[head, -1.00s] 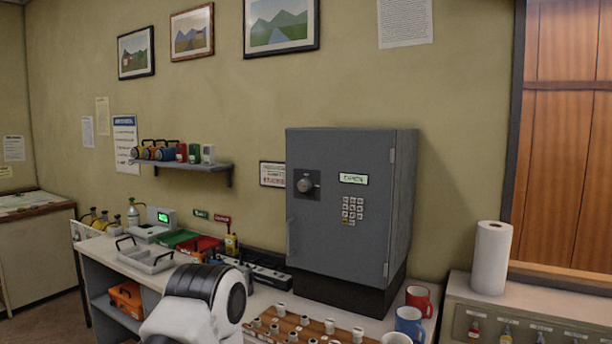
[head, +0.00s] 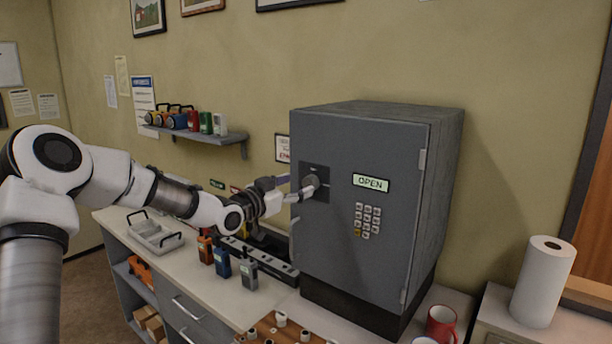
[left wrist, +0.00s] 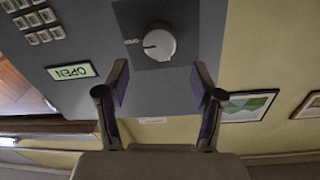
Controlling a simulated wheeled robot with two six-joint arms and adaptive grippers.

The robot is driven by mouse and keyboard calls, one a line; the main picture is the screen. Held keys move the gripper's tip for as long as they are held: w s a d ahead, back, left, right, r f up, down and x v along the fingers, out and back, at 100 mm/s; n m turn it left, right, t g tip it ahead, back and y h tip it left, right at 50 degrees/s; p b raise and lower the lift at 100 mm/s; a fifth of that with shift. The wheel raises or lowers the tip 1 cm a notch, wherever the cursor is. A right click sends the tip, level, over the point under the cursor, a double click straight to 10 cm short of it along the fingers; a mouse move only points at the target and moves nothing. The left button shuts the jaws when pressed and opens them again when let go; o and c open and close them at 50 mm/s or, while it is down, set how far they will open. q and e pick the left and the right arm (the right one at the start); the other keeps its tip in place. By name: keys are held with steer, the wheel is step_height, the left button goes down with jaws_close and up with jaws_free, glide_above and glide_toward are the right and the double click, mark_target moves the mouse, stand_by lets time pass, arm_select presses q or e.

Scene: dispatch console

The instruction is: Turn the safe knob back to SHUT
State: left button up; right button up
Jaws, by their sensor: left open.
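The grey safe (head: 345,240) stands on the counter with its door closed against the body. Its round grey knob (head: 311,183) sits on a dark plate at the door's upper left. The display (head: 371,183) reads OPEN. In the left wrist view, which is upside down, the knob (left wrist: 160,44) has a dark pointer line aimed at a small pale label on the picture's left. My left gripper (head: 293,188) is open at the knob's left side. In the wrist view its fingers (left wrist: 160,82) are spread, with the knob just beyond them; contact is unclear. My right gripper is out of view.
A keypad (head: 367,220) is below the display. Several radios (head: 222,262) stand on the counter below my left arm. A wall shelf (head: 205,132) is behind the arm. A red mug (head: 441,323) and paper towel roll (head: 543,282) are at the right.

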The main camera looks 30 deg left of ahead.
mark_target(307, 183)
arm_select(q)
steer(key=w, duration=0.3)
steer(key=w+f+p, duration=0.1)
steer(key=w, duration=0.1)
steer(key=shift+d, duration=0.25)
steer(key=shift+w+f, duration=0.15)
steer(key=shift+w, duration=0.05)
steer(key=shift+s+a, duration=0.1)
steer(key=shift+s, duration=0.1)
steer(key=shift+s+r, duration=0.25)
steer(key=shift+s, duration=0.05)
steer(key=shift+c, duration=1)
steer(key=shift+s+r, duration=0.15)
steer(key=shift+s, duration=0.05)
steer(key=c, duration=1)
steer(key=shift+o, duration=0.2)
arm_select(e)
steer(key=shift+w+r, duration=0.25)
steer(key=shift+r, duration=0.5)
